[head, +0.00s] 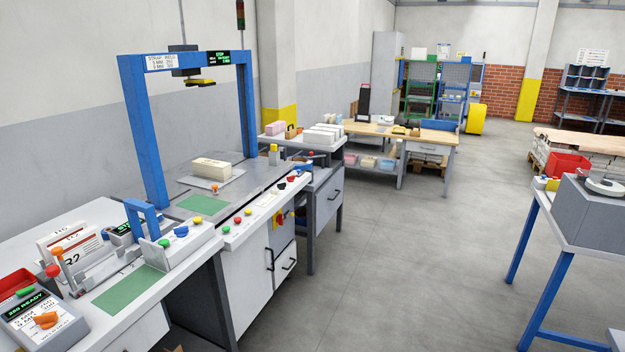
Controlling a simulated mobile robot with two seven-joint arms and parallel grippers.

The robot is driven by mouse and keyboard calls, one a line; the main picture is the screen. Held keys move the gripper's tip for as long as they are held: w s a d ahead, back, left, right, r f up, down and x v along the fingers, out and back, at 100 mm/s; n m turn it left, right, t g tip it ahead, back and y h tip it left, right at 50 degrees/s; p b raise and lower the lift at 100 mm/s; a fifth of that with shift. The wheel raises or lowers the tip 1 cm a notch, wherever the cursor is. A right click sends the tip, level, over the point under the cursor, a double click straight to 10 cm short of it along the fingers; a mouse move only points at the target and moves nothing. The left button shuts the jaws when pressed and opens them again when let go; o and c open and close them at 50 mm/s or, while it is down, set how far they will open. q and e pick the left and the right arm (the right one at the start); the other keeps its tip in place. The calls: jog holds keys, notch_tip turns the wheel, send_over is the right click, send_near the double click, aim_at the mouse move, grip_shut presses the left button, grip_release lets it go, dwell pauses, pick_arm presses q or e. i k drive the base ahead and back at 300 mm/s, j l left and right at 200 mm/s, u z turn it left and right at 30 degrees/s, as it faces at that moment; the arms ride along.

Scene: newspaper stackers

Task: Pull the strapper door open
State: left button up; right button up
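The strapper (136,130) is the machine with the blue arch over a grey table, left of the middle. Its white cabinet front (245,290) is below the table and control strip. A white door panel (284,272) with a black handle (290,264) shows at the cabinet's right part, and another dark upright handle (270,260) is just left of it. The front looks closed, though the seams are small at this distance. A cream stack (211,168) lies on the strapper table. Neither of my grippers is in view.
A white bench with a keypad box (43,318) and green mat (130,289) stands at the near left. A side table with a drawer (328,200) adjoins the strapper's far end. The grey floor (400,260) in front is clear. A blue-legged table (556,260) stands right.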

aim_at(247, 271)
jog(key=i+z, duration=0.25)
jog(key=i, duration=1.25)
jog(key=i+l+u, duration=0.1)
jog(key=i+u, duration=0.2)
jog(key=i, duration=0.2)
jog(key=i+l+u, duration=0.3)
jog(key=i, duration=0.15)
jog(key=i+l+u, duration=0.2)
jog(key=i+u, duration=0.15)
jog(key=i+l+u, duration=0.95)
jog(key=l, duration=0.2)
jog(key=k, duration=0.1)
